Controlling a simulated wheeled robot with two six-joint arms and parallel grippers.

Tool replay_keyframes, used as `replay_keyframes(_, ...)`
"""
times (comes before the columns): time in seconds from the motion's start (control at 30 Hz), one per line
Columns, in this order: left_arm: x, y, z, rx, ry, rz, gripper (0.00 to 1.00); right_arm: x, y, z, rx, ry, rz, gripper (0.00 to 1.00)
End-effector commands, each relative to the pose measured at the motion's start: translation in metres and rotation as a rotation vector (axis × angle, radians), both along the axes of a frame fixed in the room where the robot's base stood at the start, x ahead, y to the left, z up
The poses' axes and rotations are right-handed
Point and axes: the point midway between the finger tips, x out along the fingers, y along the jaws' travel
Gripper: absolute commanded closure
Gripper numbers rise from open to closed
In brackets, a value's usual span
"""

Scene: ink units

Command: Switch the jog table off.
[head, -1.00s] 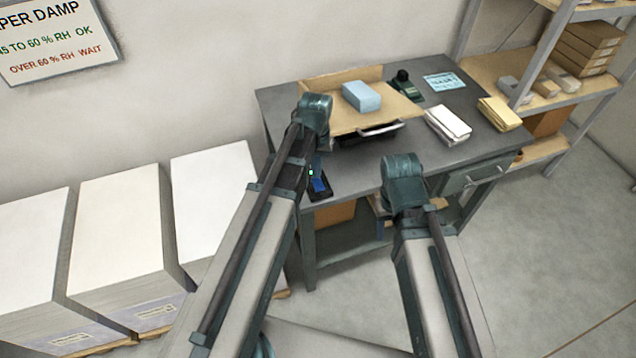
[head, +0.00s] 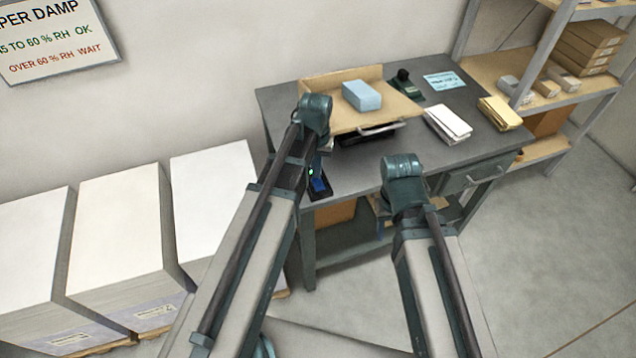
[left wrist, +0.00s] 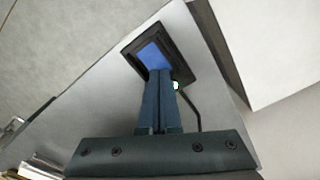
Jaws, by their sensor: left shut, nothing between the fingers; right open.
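The jog table (head: 345,124) is a tan tray with raised back boards and a metal bar at its front, on the grey desk. A blue stack (head: 361,96) lies on it. A black switch box with a blue rocker (head: 321,186) sits near the desk's front left edge; a green lamp (head: 311,171) beside it is lit. My left gripper (left wrist: 160,76) is shut and empty, its tips at the near end of the blue rocker (left wrist: 153,55). I cannot tell whether they press it. My right gripper (head: 403,190) is open before the desk's front, its fingers mostly hidden by its wrist.
White paper (head: 447,125), a yellow pad (head: 499,113), a dark green device (head: 405,84) and a light blue card (head: 443,81) lie on the desk. Shelves (head: 540,75) stand at the right. Tall white paper stacks (head: 118,215) stand at the left.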

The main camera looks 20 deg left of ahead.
Motion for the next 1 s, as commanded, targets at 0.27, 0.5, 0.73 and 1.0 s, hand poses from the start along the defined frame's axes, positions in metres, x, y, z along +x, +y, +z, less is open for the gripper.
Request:
replay_keyframes(0.27,0.0,0.0,-0.005,0.0,0.0,0.0,1.0,0.0,0.0,-0.005,0.0,0.0,0.0,0.5)
replay_keyframes(0.5,0.0,0.0,-0.008,0.0,0.0,0.0,1.0,0.0,0.0,-0.008,0.0,0.0,0.0,0.5)
replay_keyframes(0.73,0.0,0.0,-0.011,0.0,0.0,0.0,1.0,0.0,0.0,-0.011,0.0,0.0,0.0,0.5)
replay_keyframes(1.0,0.0,0.0,-0.013,0.0,0.0,0.0,1.0,0.0,0.0,-0.013,0.0,0.0,0.0,0.5)
